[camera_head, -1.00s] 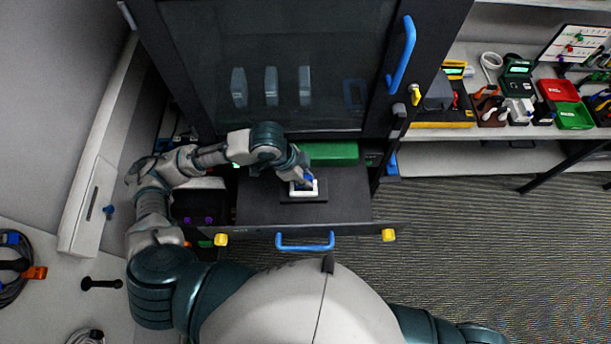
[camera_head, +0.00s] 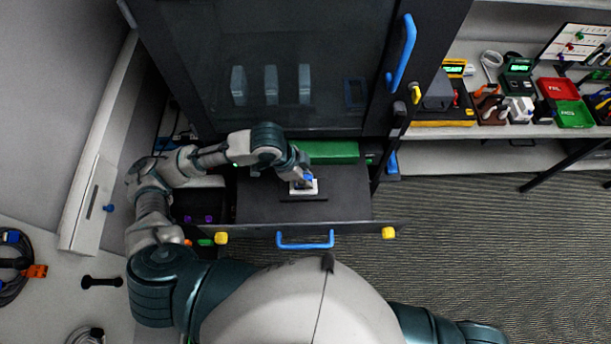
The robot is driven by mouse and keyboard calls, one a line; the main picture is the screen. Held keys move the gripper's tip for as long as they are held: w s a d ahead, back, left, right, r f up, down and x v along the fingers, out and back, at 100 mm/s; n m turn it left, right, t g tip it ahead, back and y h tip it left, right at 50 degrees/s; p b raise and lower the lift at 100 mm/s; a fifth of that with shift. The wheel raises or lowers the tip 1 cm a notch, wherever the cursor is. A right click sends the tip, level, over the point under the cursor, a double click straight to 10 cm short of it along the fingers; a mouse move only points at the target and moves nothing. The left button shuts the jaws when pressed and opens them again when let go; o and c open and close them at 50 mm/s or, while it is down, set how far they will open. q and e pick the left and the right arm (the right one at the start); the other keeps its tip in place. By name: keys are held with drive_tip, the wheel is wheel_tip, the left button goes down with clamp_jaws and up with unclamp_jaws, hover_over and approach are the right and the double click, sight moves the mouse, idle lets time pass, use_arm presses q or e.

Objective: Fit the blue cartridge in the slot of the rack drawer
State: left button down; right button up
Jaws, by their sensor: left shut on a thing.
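The rack drawer (camera_head: 345,207) is pulled out below the dark cabinet, with its blue handle at the front. My left gripper (camera_head: 302,176) is over the middle of the drawer, shut on the blue cartridge (camera_head: 308,177). Only a small blue part of the cartridge shows beside the fingers. A white piece (camera_head: 305,189) is directly below the gripper, above a thin dark strip that may be the slot. The fingers hide much of this spot, so I cannot tell how far the cartridge is seated. My right gripper is out of view.
A green block (camera_head: 328,152) lies at the drawer's back. Yellow knobs (camera_head: 388,233) flank the blue handle (camera_head: 305,246). The cabinet's glass door (camera_head: 330,60) rises behind. A shelf with tools and red and green trays (camera_head: 575,115) is at right. The floor at right is clear.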

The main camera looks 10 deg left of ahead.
use_arm(q)
drive_tip(key=shift+f, duration=0.85)
idle(0.7)
idle(0.3)
drive_tip(key=c, duration=1)
unclamp_jaws()
drive_tip(key=shift+o, duration=0.2)
drive_tip(key=o, duration=0.4)
drive_tip(key=shift+r, duration=3.55)
